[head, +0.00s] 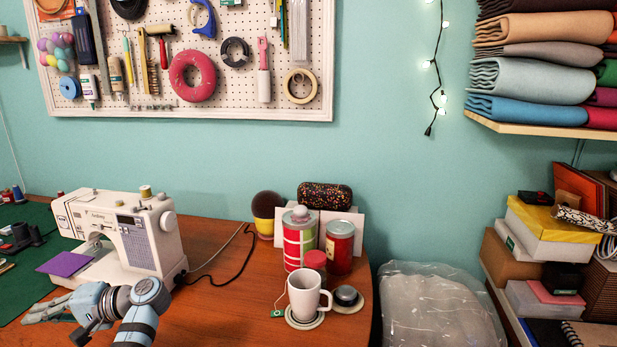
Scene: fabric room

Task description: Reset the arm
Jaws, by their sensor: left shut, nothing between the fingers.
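My left arm comes in at the bottom left of the head view, over the wooden table (215,310). Its left gripper (30,317) points left, with its grey fingers shut and nothing between them. It is in front of the white sewing machine (140,235), near the edge of the dark green mat (28,288). My right gripper does not show.
A white mug (305,297) stands on a coaster at the table's right end. Behind it are a striped canister (299,240), a red tin (339,247) and a black-and-yellow round object (266,214). Table between machine and mug is mostly clear, apart from a black cable (233,265).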

